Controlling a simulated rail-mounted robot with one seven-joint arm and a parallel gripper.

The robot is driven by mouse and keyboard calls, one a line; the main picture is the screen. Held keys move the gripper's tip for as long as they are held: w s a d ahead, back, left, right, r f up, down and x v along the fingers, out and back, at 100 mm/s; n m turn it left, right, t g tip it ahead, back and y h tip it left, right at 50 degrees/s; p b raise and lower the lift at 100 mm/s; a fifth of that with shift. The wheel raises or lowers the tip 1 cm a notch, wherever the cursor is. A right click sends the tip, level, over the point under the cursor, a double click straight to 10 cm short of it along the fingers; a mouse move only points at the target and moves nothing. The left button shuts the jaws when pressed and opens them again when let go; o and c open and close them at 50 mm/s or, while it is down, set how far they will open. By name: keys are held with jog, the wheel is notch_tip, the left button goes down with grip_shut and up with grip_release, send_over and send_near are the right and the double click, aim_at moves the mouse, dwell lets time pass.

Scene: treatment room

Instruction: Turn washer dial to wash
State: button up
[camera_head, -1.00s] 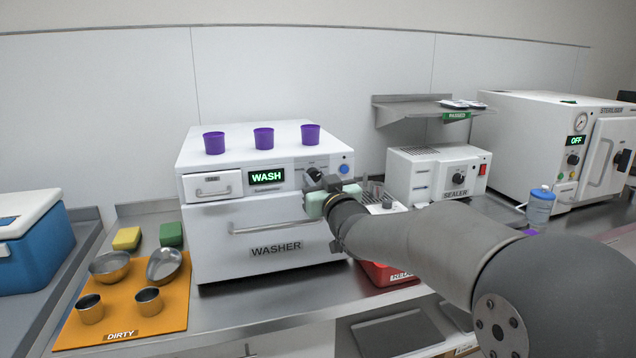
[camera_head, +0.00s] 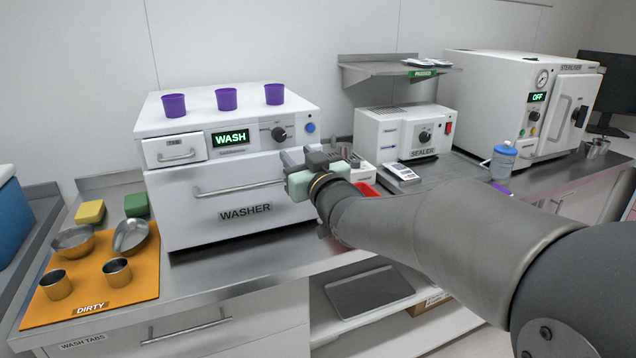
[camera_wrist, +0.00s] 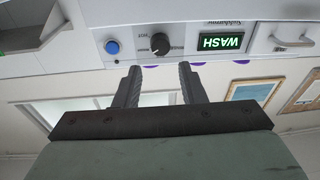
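The white washer (camera_head: 228,170) stands on the counter with its door closed. Its lit green display (camera_head: 230,138) reads WASH. The black dial (camera_head: 279,134) is right of the display, left of a blue button (camera_head: 310,127). My gripper (camera_head: 298,158) is in front of the washer, below the dial and apart from it. In the wrist view, which appears upside down, the two fingers (camera_wrist: 158,84) are spread with nothing between them. The dial (camera_wrist: 160,44) and the display (camera_wrist: 221,42) show beyond the fingertips.
Three purple cups (camera_head: 226,99) stand on the washer. An orange mat (camera_head: 95,290) with metal bowls and cups lies at left. The sealer (camera_head: 405,130) and steriliser (camera_head: 520,95) stand at right. A wall shelf (camera_head: 385,68) hangs above the sealer.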

jog(key=v, duration=0.9)
jog(key=shift+d+f, duration=0.1)
